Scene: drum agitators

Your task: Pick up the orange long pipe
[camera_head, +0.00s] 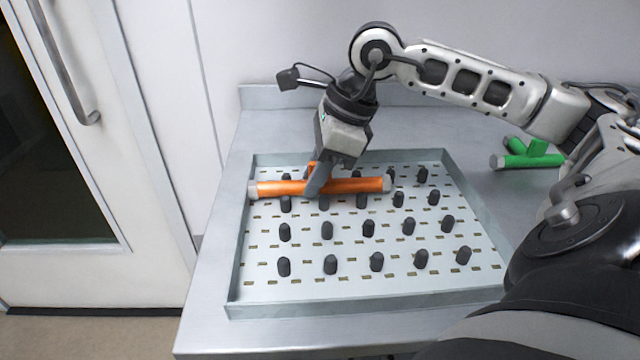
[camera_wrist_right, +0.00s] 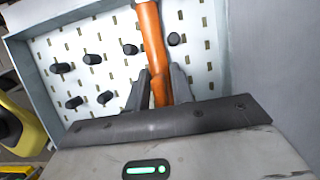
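The orange long pipe (camera_head: 350,186) has pale grey ends and lies level across the back rows of pegs in the tray. I cannot tell whether it rests on the tray or is slightly raised. My right gripper (camera_head: 317,187) points down at the pipe's middle, its fingers shut on it. In the right wrist view, orange (camera_wrist_right: 152,40) runs between the two fingertips (camera_wrist_right: 160,85), which sit close against both sides. The fingers hide part of the pipe's middle. My left gripper is not in view.
The shallow grey tray (camera_head: 365,303) has several upright black pegs and a slotted white floor. A green pipe piece (camera_head: 535,160) lies on the table (camera_head: 225,335) right of the tray. A wall stands behind, and a door (camera_head: 150,190) is at the left.

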